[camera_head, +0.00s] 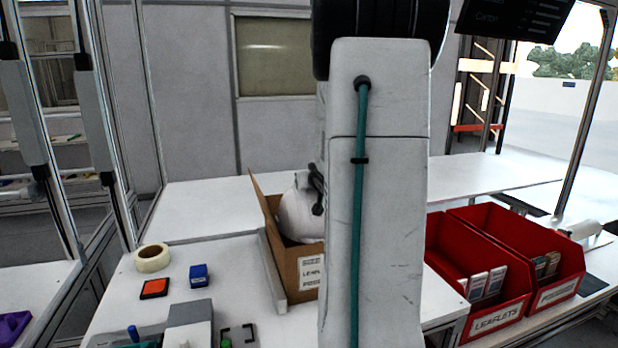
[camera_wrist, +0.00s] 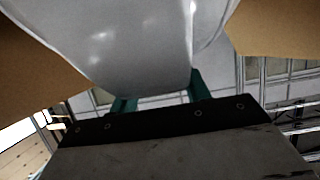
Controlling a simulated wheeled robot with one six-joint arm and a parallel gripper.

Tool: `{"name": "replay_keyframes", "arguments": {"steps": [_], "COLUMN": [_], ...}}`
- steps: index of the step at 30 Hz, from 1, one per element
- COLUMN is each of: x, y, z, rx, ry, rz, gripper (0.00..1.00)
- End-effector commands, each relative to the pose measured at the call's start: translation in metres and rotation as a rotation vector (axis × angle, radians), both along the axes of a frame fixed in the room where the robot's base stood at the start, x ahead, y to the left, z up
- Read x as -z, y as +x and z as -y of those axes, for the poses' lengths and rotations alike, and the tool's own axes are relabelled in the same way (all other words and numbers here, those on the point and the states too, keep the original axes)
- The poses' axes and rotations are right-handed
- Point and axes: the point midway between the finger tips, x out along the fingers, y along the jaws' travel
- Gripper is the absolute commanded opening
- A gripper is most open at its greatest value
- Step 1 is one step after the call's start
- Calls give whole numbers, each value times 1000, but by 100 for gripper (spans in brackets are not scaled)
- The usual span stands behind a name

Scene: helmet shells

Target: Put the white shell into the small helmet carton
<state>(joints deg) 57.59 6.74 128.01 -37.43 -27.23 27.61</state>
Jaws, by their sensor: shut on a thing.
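The white shell (camera_head: 296,218) sits partly inside the open brown carton (camera_head: 297,262), its lower part hidden behind the carton's front wall. My gripper (camera_head: 317,190) is at the shell's upper right side, largely hidden by my arm. In the wrist view, the smooth white shell (camera_wrist: 130,45) fills the top middle, with brown cardboard (camera_wrist: 35,60) on both sides of it. The teal fingers of my gripper (camera_wrist: 160,95) are against the shell's edge, shut on it. I cannot tell whether the shell touches the carton floor.
Two red bins (camera_head: 497,318) with leaflets stand right of my arm. A tape roll (camera_head: 152,258), an orange pad (camera_head: 154,288) and a blue block (camera_head: 199,275) lie left of the carton. The white table behind the carton (camera_head: 205,210) is clear.

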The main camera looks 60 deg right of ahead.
Motion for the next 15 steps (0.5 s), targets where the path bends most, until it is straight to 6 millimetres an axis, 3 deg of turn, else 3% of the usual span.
{"name": "replay_keyframes", "arguments": {"steps": [15], "x": [21], "y": [0], "z": [0], "rx": [0], "ry": [1], "rz": [-1], "gripper": [0]}}
